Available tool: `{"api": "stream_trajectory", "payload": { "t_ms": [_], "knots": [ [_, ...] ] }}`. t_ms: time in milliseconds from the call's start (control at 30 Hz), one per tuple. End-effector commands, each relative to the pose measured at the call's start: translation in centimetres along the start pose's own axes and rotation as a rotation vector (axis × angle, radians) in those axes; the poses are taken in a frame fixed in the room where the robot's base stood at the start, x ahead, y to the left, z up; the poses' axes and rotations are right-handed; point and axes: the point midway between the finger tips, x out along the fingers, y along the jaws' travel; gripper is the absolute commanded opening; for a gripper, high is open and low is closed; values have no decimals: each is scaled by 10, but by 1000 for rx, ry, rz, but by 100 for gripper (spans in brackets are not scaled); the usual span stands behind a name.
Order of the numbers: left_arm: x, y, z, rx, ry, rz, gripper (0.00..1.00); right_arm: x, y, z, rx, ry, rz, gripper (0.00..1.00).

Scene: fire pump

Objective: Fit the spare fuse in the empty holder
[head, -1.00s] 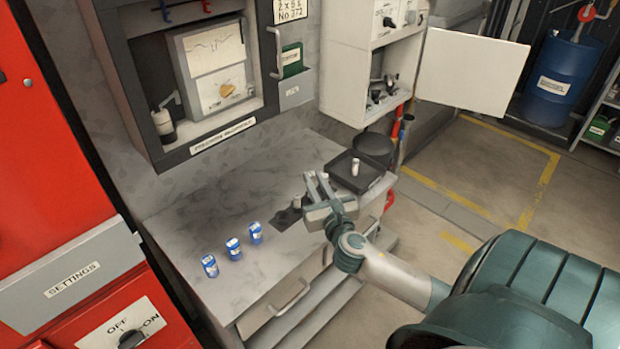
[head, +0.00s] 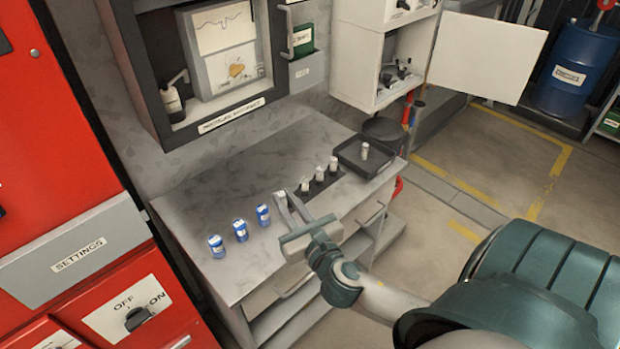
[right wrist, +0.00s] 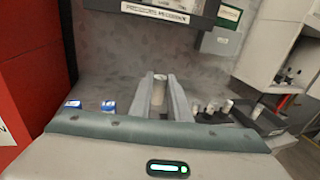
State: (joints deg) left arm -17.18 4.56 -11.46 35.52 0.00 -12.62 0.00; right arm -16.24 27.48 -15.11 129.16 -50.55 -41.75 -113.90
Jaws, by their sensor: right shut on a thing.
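My right gripper (head: 290,207) is over the bench, shut on a pale cylindrical fuse (head: 281,199). In the right wrist view the fuse (right wrist: 159,91) stands upright between the two fingers. Several similar pale cylinders (head: 333,164) stand on a dark strip just right of the gripper. Another pale cylinder (head: 364,151) stands in a black tray (head: 350,163). The open white cabinet (head: 353,68) at the back holds dark fittings (head: 392,76); I cannot tell whether one is an empty fuse holder. My left gripper is out of view.
Three blue cans (head: 240,230) stand on the bench (head: 215,203) left of the gripper. The cabinet door (head: 490,55) is swung out to the right. A dark round pan (head: 384,130) is behind the tray. A red panel (head: 60,120) stands on the left.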

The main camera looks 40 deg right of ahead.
Motion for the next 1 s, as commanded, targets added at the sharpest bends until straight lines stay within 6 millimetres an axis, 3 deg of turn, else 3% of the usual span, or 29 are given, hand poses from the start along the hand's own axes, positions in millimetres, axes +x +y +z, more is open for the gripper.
{"api": "stream_trajectory", "payload": {
  "t_ms": [33, 133, 333, 500, 1000],
  "knots": [
    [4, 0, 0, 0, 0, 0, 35, -14, 19, 2, 7, -1, 31, 0],
    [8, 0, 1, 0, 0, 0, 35, -38, 52, 11, 10, -6, 86, 0],
    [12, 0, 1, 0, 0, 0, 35, -75, 91, 31, 19, -20, 158, 0],
    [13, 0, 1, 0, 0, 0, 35, -86, 102, 38, 22, -24, 179, 0],
    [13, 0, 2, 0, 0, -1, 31, -86, 102, 38, 21, -24, 180, 0]
  ]
}}
